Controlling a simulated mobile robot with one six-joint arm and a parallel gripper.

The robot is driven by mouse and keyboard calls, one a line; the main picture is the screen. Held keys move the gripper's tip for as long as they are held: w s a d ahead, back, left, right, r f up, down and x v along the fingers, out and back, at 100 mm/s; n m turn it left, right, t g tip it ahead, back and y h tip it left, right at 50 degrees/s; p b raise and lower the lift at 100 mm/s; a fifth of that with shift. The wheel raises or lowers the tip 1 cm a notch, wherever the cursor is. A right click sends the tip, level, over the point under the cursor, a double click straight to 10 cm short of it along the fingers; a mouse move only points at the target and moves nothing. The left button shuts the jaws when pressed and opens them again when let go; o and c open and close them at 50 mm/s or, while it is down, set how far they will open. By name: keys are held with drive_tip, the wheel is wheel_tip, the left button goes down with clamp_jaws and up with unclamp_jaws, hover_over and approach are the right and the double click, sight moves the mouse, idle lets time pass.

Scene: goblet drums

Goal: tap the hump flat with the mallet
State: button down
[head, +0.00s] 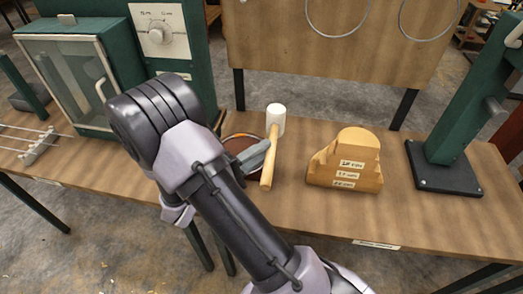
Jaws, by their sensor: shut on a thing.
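The mallet (272,158) has a white head at the top and a pale wooden handle pointing down in the head view. My gripper (262,158) is shut on its handle, with the head toward the back of the bench. A round reddish-brown disc (231,143) with a lighter rim lies just left of the mallet, partly hidden by my arm and gripper. I cannot make out a hump on the part that shows. I cannot tell whether the mallet touches the bench.
A labelled wooden block (345,165) with a rounded top stands right of the mallet on the wooden bench (310,210). A green press-like stand (455,150) is at the right, and a green glass-fronted cabinet (75,75) at the left. An upright board with wire rings stands behind.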

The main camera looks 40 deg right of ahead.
wheel_tip(320, 180, down, 6)
drive_tip(key=b, duration=0.4)
wheel_tip(320, 180, up, 6)
drive_tip(key=p, duration=0.5)
drive_tip(key=shift+p, duration=0.35)
drive_tip(key=shift+r, duration=0.1)
wheel_tip(320, 180, down, 8)
drive_tip(key=b, duration=0.6)
wheel_tip(320, 180, up, 6)
drive_tip(key=p, duration=0.6)
drive_tip(key=shift+r, duration=0.2)
drive_tip(key=shift+a, duration=0.1)
